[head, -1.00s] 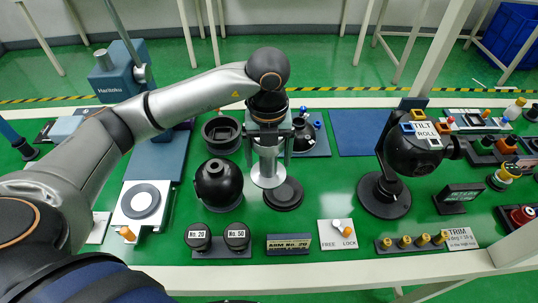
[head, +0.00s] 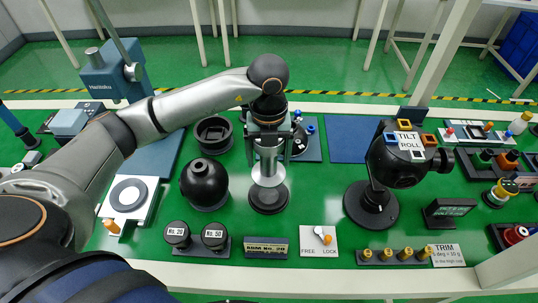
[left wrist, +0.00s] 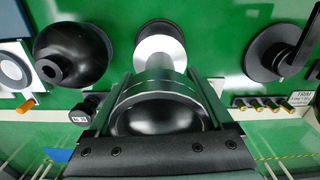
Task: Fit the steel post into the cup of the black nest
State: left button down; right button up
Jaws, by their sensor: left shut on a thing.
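My left gripper (head: 268,135) points down and is shut on the steel post (head: 268,170), which is upright with a wide pale disc at its lower part. In the left wrist view the post's large rounded top (left wrist: 160,112) sits between the fingers and its disc (left wrist: 158,52) shows beyond. Below the disc is a low round black stand (head: 268,200), apparently the black nest; it also shows in the left wrist view (left wrist: 160,29). The disc hides its cup, so I cannot tell whether post and nest touch. My right gripper is not in view.
A black ball-shaped body (head: 204,184) with a top hole stands close left of the post. Behind it is a black round bowl (head: 213,134). A gimbal head on a black stand (head: 371,207) is to the right. A FREE/LOCK card (head: 318,241) lies in front.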

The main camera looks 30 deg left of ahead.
aim_at(268, 178)
pick_arm(q)
jog(key=shift+f+b, duration=2.35)
jog(key=shift+f, duration=0.5)
jog(key=shift+f+b, duration=1.1)
jog(key=shift+f, duration=0.1)
jog(key=shift+c, duration=0.5)
grip_release()
jog(key=shift+o, duration=0.5)
